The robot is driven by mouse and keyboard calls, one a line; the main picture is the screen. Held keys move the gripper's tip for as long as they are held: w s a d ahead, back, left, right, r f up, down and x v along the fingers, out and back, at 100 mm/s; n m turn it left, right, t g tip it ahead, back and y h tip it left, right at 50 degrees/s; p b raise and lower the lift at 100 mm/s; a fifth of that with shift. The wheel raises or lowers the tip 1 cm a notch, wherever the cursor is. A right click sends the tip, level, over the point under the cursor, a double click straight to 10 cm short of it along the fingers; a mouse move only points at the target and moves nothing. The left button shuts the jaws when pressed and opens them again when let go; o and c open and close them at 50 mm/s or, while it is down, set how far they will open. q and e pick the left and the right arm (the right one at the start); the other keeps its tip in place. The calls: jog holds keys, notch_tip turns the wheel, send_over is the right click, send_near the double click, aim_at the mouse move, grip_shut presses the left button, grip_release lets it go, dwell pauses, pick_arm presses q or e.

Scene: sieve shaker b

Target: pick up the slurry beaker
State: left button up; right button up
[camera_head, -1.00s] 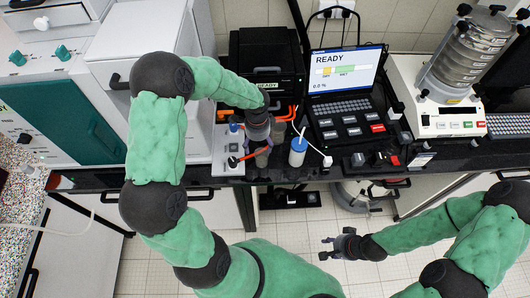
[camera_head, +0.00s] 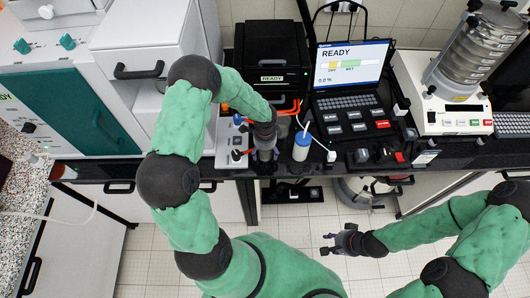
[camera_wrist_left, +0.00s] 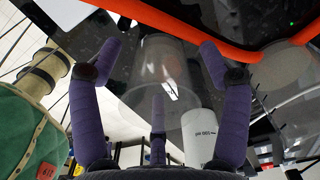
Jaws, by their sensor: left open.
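A clear glass beaker (camera_wrist_left: 165,75) stands between the spread fingers of my left gripper (camera_wrist_left: 157,62) in the left wrist view. I see no firm finger contact on it. In the head view my left gripper (camera_head: 265,153) points down at the bench's front edge and hides most of that spot. A second beaker with grey contents (camera_wrist_left: 283,68) is to the right in the wrist view, behind an orange tube. I cannot tell for certain which is the slurry beaker. My right gripper (camera_head: 340,243) is open and empty, low in front of the bench.
A white bottle with a blue cap (camera_head: 302,144) stands close to the right of my left gripper. Orange tubes (camera_head: 287,112) run just behind. A laptop (camera_head: 348,75), a sieve shaker (camera_head: 452,118) and a black device (camera_head: 268,55) stand further back.

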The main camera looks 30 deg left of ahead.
pick_arm(q)
jog(key=c, duration=1.2)
jog(key=shift+r, duration=0.2)
